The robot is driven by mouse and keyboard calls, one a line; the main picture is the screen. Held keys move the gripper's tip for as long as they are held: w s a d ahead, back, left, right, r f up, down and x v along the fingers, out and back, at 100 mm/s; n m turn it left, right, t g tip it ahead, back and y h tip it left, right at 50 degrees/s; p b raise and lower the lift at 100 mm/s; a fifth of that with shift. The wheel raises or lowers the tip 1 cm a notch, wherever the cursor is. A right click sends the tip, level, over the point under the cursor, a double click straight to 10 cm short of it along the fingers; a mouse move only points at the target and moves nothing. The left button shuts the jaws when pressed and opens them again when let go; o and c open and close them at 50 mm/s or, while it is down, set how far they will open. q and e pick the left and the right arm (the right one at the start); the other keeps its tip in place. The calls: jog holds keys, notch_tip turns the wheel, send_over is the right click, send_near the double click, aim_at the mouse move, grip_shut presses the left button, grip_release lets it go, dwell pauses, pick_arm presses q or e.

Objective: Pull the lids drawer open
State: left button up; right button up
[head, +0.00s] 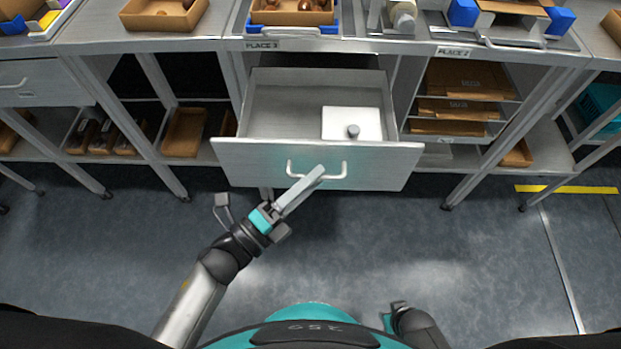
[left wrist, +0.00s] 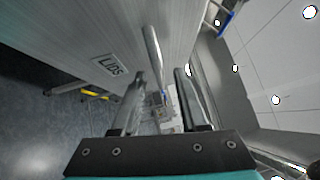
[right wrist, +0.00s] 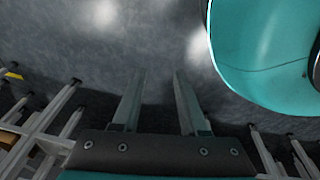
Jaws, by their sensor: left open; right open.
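The lids drawer (head: 240,160) stands pulled out under the middle bench, its inside visible from above. A white lid with a grey knob (head: 365,124) lies inside it at the right. The drawer's light bar handle (head: 343,172) is on the front panel. My left gripper (head: 318,172) is at the handle. In the left wrist view the handle (left wrist: 152,52) stands between the two open fingers (left wrist: 160,78), with gaps visible; the LIDS label (left wrist: 110,65) is to its left. My right gripper (right wrist: 157,80) is open and empty, low near my base and away from the drawer.
The bench above carries a tray of dates (head: 292,17) at PLACE 3. Shelves with brown cartons (head: 465,80) are to the drawer's right; brown boxes (head: 185,132) are on a lower shelf to the left. The floor (head: 480,270) before the drawer is clear.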

dwell(0.3)
pick_arm(q)
jog(key=p+v, duration=0.1)
jog(key=v, duration=1.4)
jog(key=shift+a, duration=0.2)
pick_arm(e)
jog(key=shift+s+d+f, duration=0.3)
jog(key=shift+s+d, duration=0.3)
